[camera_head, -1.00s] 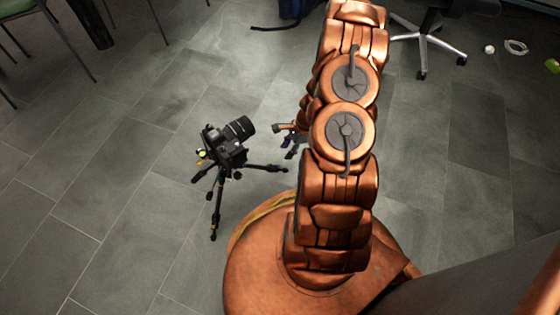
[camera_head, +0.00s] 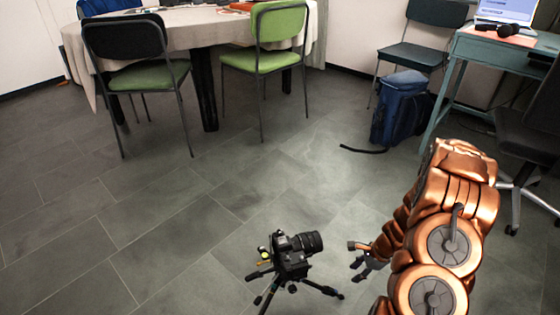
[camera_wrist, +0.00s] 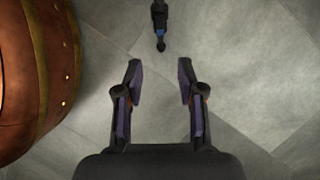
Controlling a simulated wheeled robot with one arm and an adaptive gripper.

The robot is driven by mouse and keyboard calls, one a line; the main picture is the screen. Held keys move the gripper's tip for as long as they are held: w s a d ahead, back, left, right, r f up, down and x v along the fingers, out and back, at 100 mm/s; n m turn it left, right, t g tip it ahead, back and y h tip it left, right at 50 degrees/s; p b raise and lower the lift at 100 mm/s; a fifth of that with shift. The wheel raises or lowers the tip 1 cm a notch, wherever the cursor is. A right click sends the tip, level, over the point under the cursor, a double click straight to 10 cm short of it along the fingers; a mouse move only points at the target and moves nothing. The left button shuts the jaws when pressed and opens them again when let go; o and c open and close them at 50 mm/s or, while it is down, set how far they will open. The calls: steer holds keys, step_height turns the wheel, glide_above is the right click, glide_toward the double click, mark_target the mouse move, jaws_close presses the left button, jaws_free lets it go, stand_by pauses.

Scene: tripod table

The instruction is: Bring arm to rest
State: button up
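My arm (camera_head: 445,235) is copper-coloured and stands bent at the lower right of the head view. My gripper (camera_head: 362,262) shows small at its left side, just right of the tripod. In the wrist view my gripper (camera_wrist: 160,88) is open, its two dark fingers wide apart with only grey floor between them. A black camera (camera_head: 298,250) sits on a small black tripod (camera_head: 275,288) on the floor, apart from my gripper. A tripod leg's end (camera_wrist: 160,38) shows ahead of the fingers in the wrist view. My arm's lower part is out of the head view.
A table with a pale cloth (camera_head: 185,32) and green chairs (camera_head: 262,60) stand at the back left. A blue backpack (camera_head: 400,105), a dark chair (camera_head: 415,55) and a teal desk (camera_head: 490,50) are at the back right. The floor at left is clear.

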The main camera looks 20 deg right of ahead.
steer(key=a+r+n+g+p, duration=0.1)
steer(key=a+r+n+p, duration=0.45)
steer(key=r, duration=0.85)
steer(key=a+r+n+p, duration=0.2)
steer(key=a+r+p, duration=0.5)
steer(key=r, duration=0.8)
steer(key=a+r+n+g+p, duration=0.1)
steer(key=a+r+n+p, duration=0.3)
steer(key=r+p, duration=0.7)
steer(key=s+a+r+n+h+p, duration=0.1)
steer(key=s+r+p, duration=0.5)
steer(key=r, duration=0.7)
steer(key=s+a+r+n+g+h+p, duration=0.1)
steer(key=s+a+r+n+p, duration=0.2)
steer(key=r, duration=1)
steer(key=s+a+r+n+h+p, duration=0.2)
steer(key=s+r+n+p, duration=0.4)
steer(key=s+r+p, duration=0.4)
step_height(320, 180, up, 3)
steer(key=shift+s+f+n, duration=0.1)
steer(key=shift+s+n, duration=0.25)
steer(key=shift+s, duration=0.75)
